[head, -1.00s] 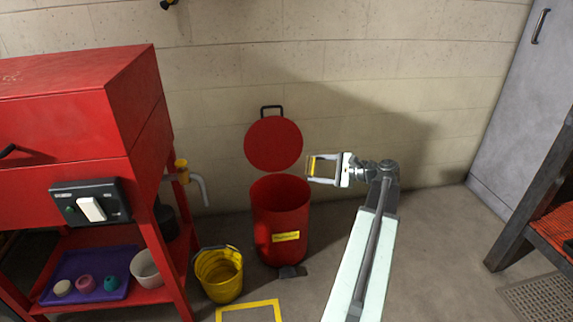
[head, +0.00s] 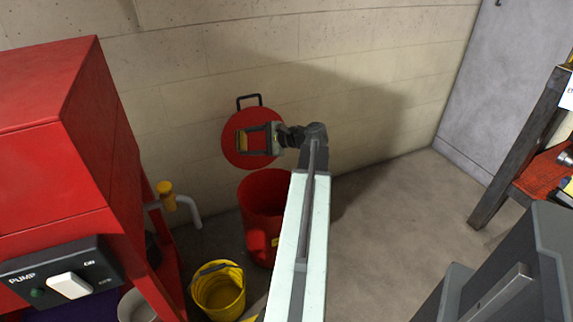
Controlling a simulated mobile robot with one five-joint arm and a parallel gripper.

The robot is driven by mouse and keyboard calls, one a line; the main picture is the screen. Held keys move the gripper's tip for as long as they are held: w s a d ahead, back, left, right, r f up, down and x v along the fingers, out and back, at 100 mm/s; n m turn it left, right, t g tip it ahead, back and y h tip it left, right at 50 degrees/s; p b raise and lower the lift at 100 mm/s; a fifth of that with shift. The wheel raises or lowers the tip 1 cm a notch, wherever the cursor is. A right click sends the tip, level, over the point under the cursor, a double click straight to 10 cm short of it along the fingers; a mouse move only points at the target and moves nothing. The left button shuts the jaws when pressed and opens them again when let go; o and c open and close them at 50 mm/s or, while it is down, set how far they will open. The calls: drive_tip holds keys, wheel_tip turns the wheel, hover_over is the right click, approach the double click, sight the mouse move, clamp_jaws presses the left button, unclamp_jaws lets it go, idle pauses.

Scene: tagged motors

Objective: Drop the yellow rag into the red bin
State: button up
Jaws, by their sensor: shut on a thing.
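The red bin (head: 254,222) stands open on the floor by the wall, below my gripper in the picture. My arm hides part of the bin's right side. The height of the rag over the bin's mouth cannot be told.
A yellow bucket (head: 219,291) stands left of the bin. A red cabinet (head: 60,170) with a pump switch fills the left side, with a grey pipe (head: 190,210) beside it. The floor (head: 385,215) right of the bin is clear. A dark bench (head: 520,150) stands at the right.

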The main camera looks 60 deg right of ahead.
drive_tip(key=s+f+g+h+p, duration=0.2)
drive_tip(key=s+g+h+p, duration=0.2)
drive_tip(key=s+g+p, duration=1)
drive_tip(key=s+a+p, duration=0.1)
drive_tip(key=s, duration=0.2)
drive_tip(key=shift+f, duration=0.25)
